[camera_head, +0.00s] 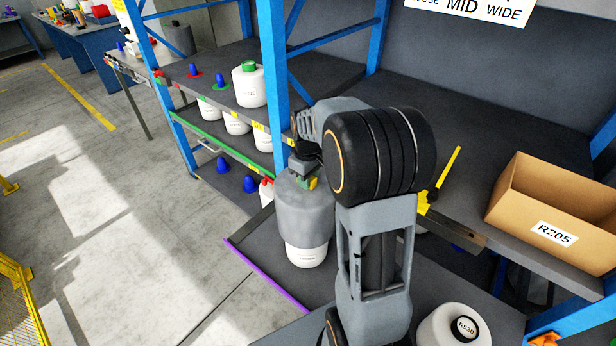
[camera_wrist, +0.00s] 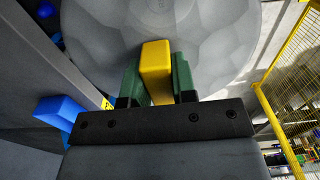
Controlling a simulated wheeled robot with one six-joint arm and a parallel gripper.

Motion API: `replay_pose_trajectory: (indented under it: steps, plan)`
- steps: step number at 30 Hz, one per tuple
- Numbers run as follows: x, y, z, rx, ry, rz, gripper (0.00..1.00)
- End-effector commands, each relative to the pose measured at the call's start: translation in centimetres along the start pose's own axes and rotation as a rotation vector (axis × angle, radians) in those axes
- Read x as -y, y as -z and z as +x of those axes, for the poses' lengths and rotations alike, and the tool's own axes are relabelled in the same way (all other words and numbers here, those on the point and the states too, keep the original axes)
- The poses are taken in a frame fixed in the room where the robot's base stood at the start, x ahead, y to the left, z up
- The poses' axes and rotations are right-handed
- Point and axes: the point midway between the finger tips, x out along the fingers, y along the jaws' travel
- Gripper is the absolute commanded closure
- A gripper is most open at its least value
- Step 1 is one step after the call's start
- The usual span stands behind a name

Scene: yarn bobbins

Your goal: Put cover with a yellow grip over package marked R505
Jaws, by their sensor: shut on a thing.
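A grey faceted cover (camera_head: 303,212) with a yellow grip (camera_wrist: 156,66) is in the middle of the head view. My gripper (camera_head: 306,178) is shut on the yellow grip, which sits between its green fingertips in the wrist view. The cover (camera_wrist: 205,40) fills the top of the wrist view. It is around the upper part of a white package (camera_head: 306,256), whose lower part shows beneath. I cannot tell whether the cover rests on it. The package's small label is too small to read.
A white package marked R530 (camera_head: 455,328) stands at the bottom right. A cardboard box marked R205 (camera_head: 556,236) stands on the right shelf. Shelves at left hold a green-topped package (camera_head: 249,88) and several blue cones. A purple strip (camera_head: 265,275) edges the near surface.

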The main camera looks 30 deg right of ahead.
Motion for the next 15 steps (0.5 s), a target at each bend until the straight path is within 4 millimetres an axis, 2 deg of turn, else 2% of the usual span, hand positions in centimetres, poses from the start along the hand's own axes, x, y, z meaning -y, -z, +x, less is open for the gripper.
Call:
replay_pose_trajectory:
  steps: [1, 15]
  plan:
    - [0.0, 0.0, 0.7, 0.0, 0.0, 0.0, 1.0]
    - [0.0, 0.0, 4.2, 0.0, 0.0, 0.0, 1.0]
